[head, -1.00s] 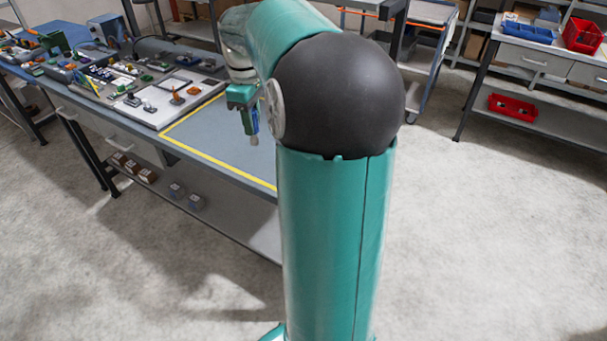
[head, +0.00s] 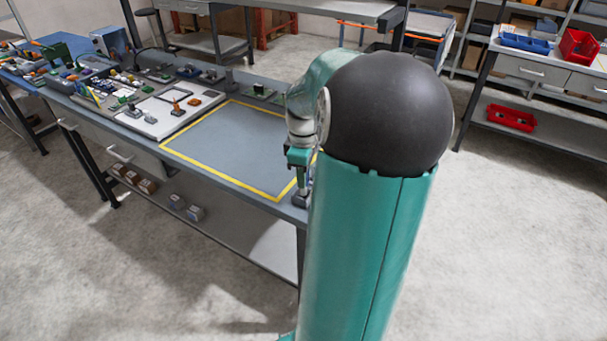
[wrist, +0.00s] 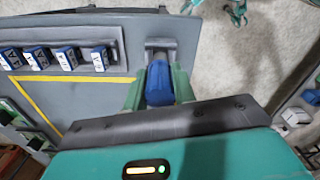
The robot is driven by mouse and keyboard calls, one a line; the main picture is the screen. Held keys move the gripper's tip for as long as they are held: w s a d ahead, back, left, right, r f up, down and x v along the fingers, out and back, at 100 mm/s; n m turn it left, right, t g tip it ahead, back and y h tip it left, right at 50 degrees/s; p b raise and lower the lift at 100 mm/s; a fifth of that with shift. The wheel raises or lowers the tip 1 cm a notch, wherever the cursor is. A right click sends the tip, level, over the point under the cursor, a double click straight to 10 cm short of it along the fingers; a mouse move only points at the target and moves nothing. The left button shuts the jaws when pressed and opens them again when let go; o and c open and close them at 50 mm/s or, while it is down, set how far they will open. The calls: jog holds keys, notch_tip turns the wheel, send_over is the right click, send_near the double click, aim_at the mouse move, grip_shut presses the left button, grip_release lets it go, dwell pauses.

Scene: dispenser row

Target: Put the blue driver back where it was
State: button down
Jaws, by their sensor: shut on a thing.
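My gripper (wrist: 158,90) has green fingers, one on each side of the blue driver (wrist: 159,84), and is shut on its blue handle. In the wrist view the driver is seen from above, at the dark grey holder (wrist: 160,44) on the bench's edge. Whether its tip is inside the holder is hidden by the handle. In the head view my gripper (head: 299,158) is low over the right end of the bench, just above a small dark holder (head: 300,199). My arm covers part of this area.
Several blue labelled blocks (wrist: 68,58) stand in a row on the bench in the wrist view. A yellow-outlined area (head: 225,150) on the bench is empty. A pale tray (head: 165,108) with small parts and other clutter lies to the left.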

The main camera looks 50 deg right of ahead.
jog(key=shift+f, duration=0.3)
jog(key=c, duration=1.1)
grip_release()
jog(key=shift+c, duration=0.2)
jog(key=shift+r, duration=0.1)
notch_tip(320, 180, up, 12)
jog(key=shift+r, duration=0.1)
jog(key=shift+a, duration=0.1)
